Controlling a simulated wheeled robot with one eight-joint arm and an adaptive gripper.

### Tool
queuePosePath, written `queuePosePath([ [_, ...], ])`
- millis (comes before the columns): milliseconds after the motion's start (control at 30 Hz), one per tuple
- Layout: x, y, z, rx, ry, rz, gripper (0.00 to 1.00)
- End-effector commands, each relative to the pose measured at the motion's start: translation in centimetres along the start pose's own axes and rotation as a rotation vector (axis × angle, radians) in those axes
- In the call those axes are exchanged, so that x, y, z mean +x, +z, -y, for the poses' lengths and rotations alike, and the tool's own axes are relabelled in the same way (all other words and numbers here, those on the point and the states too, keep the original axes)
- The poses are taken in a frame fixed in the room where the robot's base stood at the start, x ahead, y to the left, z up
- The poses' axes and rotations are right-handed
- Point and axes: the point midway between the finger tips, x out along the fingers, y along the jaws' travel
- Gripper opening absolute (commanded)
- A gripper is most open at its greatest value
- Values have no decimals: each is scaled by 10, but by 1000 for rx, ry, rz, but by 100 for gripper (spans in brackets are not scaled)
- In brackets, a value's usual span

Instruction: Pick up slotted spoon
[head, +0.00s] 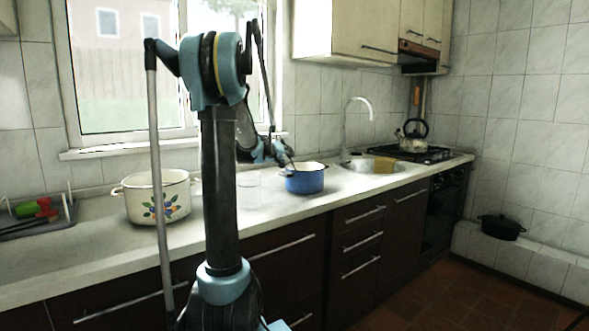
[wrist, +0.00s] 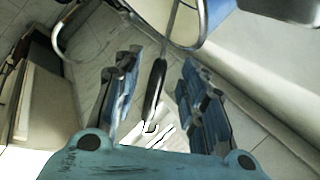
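The slotted spoon shows in the wrist view as a black handle (wrist: 155,90) with a hooked end and a thin metal shaft running up towards a pot rim. Its bowl end is out of sight, seemingly inside the blue pot (head: 305,181). My gripper (wrist: 161,60) is open, with the handle lying between its two fingers and a visible gap on both sides. In the head view my gripper (head: 279,154) is just above the left rim of the blue pot, partly hidden by my arm.
The sink faucet (head: 361,103) rises behind right. A kettle (head: 413,142) is on the stove. A dish rack (head: 38,224) is far left.

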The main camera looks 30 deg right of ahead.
Motion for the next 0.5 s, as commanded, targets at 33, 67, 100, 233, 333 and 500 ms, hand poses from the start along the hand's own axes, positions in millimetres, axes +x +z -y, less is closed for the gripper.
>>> queuePosePath([
  [33, 5, 0, 0, 0, 1, 0, 38],
  [67, 8, -1, 0, 0, 1, 0, 38],
  [100, 13, -1, 1, 0, 1, 0, 38],
  [233, 29, -1, 2, 1, 1, 1, 38],
  [333, 39, -1, 2, 1, 0, 1, 38],
  [500, 48, 0, 1, 0, 1, 1, 38],
])
